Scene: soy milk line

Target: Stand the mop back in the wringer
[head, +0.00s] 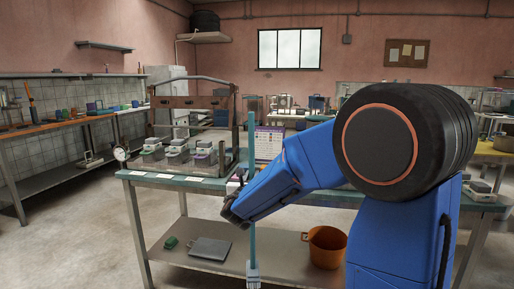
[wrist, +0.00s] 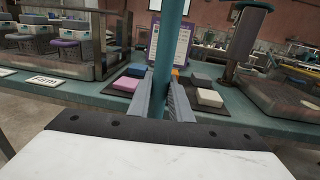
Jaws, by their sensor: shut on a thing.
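The mop has a teal pole (head: 252,235) that stands about upright in front of the workbench, with a pale grey head (head: 253,272) low at the picture's bottom edge. My gripper (wrist: 168,90) is shut on the pole, which runs up between its two grey fingers in the wrist view (wrist: 172,40). In the head view my arm hides part of the pole, and the mop's lowest end is close to the frame edge. I cannot make out a wringer in either view.
The workbench (head: 170,182) stands close behind the pole, carrying a metal frame (head: 236,120), coloured blocks (wrist: 209,97) and a printed sheet (head: 269,142). Its lower shelf (head: 190,232) holds an orange bucket (head: 325,247) and a grey slab (head: 210,247). Open floor (head: 70,225) lies left.

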